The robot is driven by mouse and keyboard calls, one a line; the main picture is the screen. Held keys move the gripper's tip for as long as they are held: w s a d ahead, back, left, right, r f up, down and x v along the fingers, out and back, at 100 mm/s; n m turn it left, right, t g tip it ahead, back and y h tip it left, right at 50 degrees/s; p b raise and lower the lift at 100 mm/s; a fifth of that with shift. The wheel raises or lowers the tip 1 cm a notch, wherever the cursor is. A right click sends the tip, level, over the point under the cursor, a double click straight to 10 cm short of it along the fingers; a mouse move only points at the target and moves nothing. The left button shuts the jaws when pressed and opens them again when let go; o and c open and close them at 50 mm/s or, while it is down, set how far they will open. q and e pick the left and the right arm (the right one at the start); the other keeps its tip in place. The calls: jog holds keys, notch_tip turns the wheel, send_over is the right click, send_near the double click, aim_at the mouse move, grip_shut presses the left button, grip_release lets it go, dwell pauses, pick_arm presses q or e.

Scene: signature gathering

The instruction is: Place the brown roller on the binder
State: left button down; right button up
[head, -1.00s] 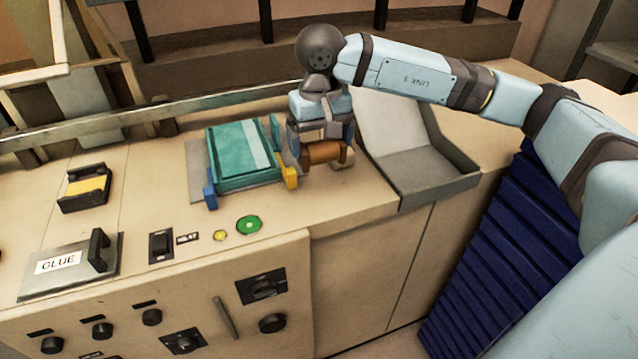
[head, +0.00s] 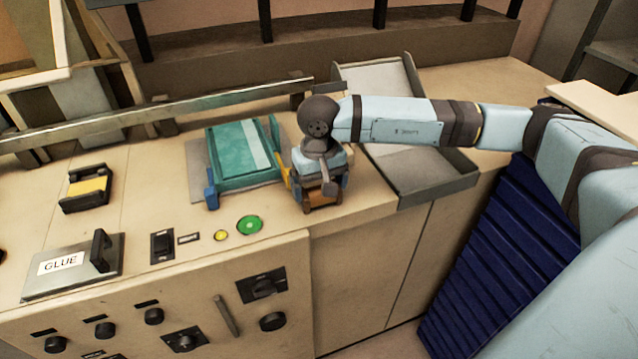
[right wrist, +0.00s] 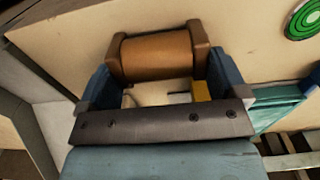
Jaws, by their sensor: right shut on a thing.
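The brown roller (head: 325,198) is in my right gripper (head: 322,186), right of the teal block, above the counter's front part. The right wrist view shows the roller (right wrist: 157,56) lying crosswise between brown end pieces, with the blue fingers (right wrist: 158,75) shut on it at both sides. I cannot tell how high it hangs. The teal block (head: 232,158), with a paler strip, lies on a grey plate between blue, yellow and teal corner posts; it may be the binder, but no label shows this. My left gripper is not in view.
A grey open tray (head: 440,180) stands right of my right gripper, under the arm. A GLUE plate (head: 70,268), a black-and-yellow holder (head: 85,188) and a green button (head: 249,225) are at the left and front. A long rail (head: 230,104) runs behind the teal block.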

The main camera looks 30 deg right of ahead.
aim_at(319, 186)
jog(key=shift+f, duration=0.15)
jog(key=o, duration=0.7)
jog(key=shift+o, duration=0.2)
jog(key=shift+r, duration=0.75)
notch_tip(319, 186, up, 11)
jog(key=b, duration=0.1)
